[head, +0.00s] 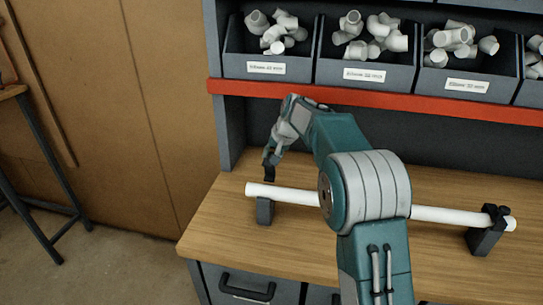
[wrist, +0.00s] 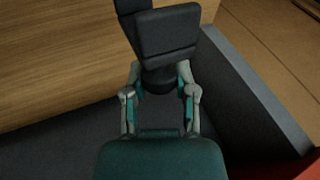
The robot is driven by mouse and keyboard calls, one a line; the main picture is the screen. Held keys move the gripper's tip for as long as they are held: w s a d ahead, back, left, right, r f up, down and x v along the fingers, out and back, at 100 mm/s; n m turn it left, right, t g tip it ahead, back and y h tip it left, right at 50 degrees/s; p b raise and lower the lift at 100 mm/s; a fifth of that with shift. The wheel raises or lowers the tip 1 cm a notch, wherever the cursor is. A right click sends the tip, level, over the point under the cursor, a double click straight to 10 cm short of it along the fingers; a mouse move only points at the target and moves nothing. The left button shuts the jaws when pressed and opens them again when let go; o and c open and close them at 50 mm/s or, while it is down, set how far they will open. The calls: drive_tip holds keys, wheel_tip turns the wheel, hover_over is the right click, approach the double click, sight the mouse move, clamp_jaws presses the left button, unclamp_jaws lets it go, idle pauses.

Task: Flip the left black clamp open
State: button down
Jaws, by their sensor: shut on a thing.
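The left black clamp has its dark base (head: 265,211) under the left end of the white pipe (head: 440,214). Its black upper part (head: 269,172) stands up above the pipe, and the pipe's top looks uncovered there. My gripper (head: 270,154) comes from above and is shut on this upper part. In the wrist view, my fingers (wrist: 160,90) close around a dark round piece below a dark block (wrist: 168,35). The fingertips and the hinge are partly hidden. The right black clamp (head: 490,230) sits around the pipe's right end.
The wooden bench top (head: 225,225) is clear in front of the pipe. A red shelf edge (head: 400,105) runs behind my arm, below grey bins (head: 255,68) of white fittings. My arm hides the pipe's middle. A drawer handle (head: 247,287) shows below the bench.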

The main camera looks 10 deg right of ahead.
drive_tip(key=shift+w, duration=0.1)
drive_tip(key=shift+c, duration=2)
unclamp_jaws()
drive_tip(key=v, duration=1.2)
